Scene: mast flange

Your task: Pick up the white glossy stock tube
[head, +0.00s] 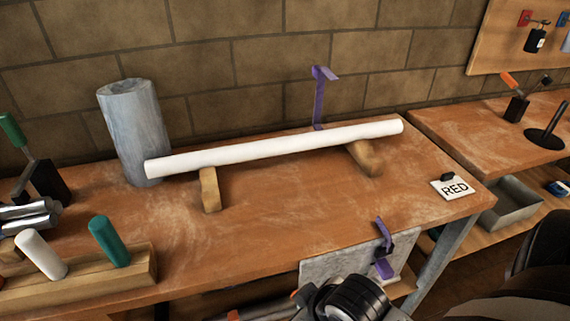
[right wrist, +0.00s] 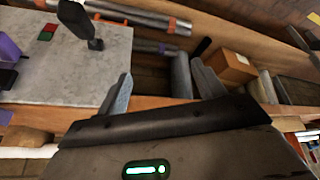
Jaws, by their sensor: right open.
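The white glossy stock tube (head: 270,148) lies across two wooden blocks (head: 209,188) on the workbench in the head view, sloping up slightly to the right. Its left end is in front of a grey cylinder (head: 136,130), and its right end reaches past the right block (head: 364,158). My right gripper (right wrist: 162,88) is open in the right wrist view, its two fingers apart with nothing between them. A white strip at the lower left of that view may be the tube, but I cannot be sure. My left gripper is not in view.
A purple bracket (head: 319,97) stands behind the tube. A grey slab (head: 326,273) with a purple clamp (head: 383,250) is at the bench's front edge. The bench before the tube is clear.

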